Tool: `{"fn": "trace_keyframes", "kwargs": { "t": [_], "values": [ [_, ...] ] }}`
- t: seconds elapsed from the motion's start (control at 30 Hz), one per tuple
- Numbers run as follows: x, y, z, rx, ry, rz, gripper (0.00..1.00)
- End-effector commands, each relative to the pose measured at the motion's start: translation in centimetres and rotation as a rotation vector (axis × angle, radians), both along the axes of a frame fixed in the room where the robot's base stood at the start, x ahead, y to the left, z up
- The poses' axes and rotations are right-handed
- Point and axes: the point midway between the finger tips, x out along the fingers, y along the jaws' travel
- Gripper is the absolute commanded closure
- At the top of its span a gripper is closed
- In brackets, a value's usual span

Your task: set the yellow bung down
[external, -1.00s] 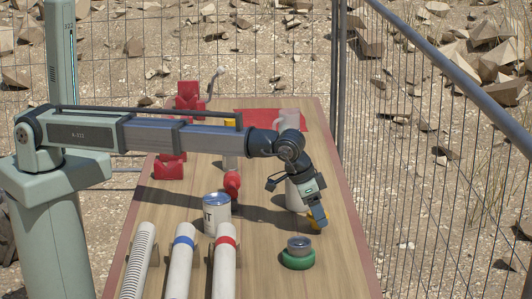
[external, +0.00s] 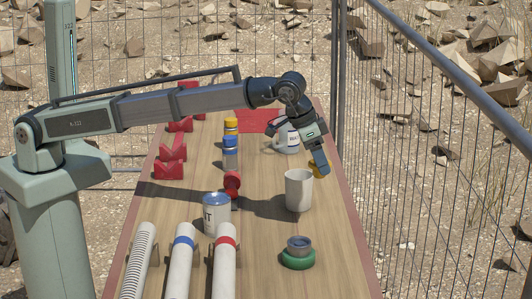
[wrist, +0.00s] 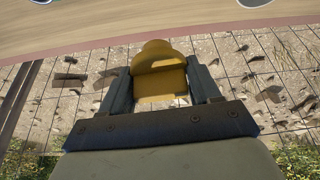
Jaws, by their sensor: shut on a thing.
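The yellow bung (wrist: 158,75) is held between the two fingers of my gripper (wrist: 158,88) in the wrist view. In the external view only a small part of the bung (external: 314,169) shows beside my gripper (external: 319,170), which is shut on it. The gripper points down and is clear of the table top. In the picture it is just above and right of the rim of a plain white mug (external: 299,190). I cannot tell whether the bung is over the mug or behind it.
A labelled mug (external: 288,140) and a red mat (external: 257,121) are farther back. The table's right front is mostly clear.

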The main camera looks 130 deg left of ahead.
Motion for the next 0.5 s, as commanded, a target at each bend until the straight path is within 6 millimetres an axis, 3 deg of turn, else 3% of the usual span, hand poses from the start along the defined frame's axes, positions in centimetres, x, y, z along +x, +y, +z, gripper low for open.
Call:
{"fn": "trace_keyframes", "kwargs": {
  "t": [0.27,0.5],
  "values": [
    [-6.8,2.4,-0.3,-0.014,0.012,0.191,0.67],
    [-15.8,4.8,-0.2,-0.025,0.016,0.462,0.67]
  ]
}}
